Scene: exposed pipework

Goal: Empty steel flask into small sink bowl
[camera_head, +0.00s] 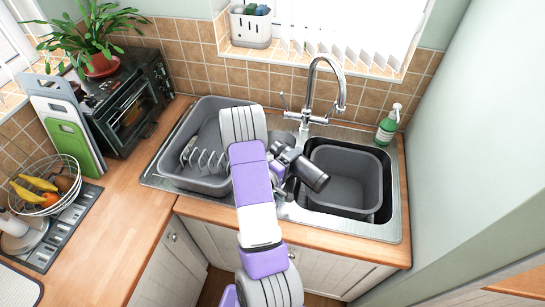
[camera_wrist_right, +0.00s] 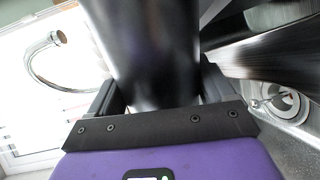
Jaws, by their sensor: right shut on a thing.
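The steel flask (camera_head: 308,173) looks dark and shiny. It is tilted, with one end pointing down right toward the grey tub in the right sink basin (camera_head: 345,175). My right gripper (camera_head: 284,163) is shut on the flask, above the middle of the sink unit. In the right wrist view the flask (camera_wrist_right: 150,55) fills the space between the fingers, and its ends are out of sight. A round metal drain (camera_wrist_right: 285,103) shows at the right there. My arm hides part of the sink's middle, so I cannot tell the small bowl's full outline. My left gripper is not in view.
A chrome tap (camera_head: 325,85) rises behind the sink, close to the flask. A grey dish rack tub (camera_head: 200,150) stands at the left. A green soap bottle (camera_head: 387,125) is at the back right. The wooden worktop (camera_head: 125,215) has free room at the left.

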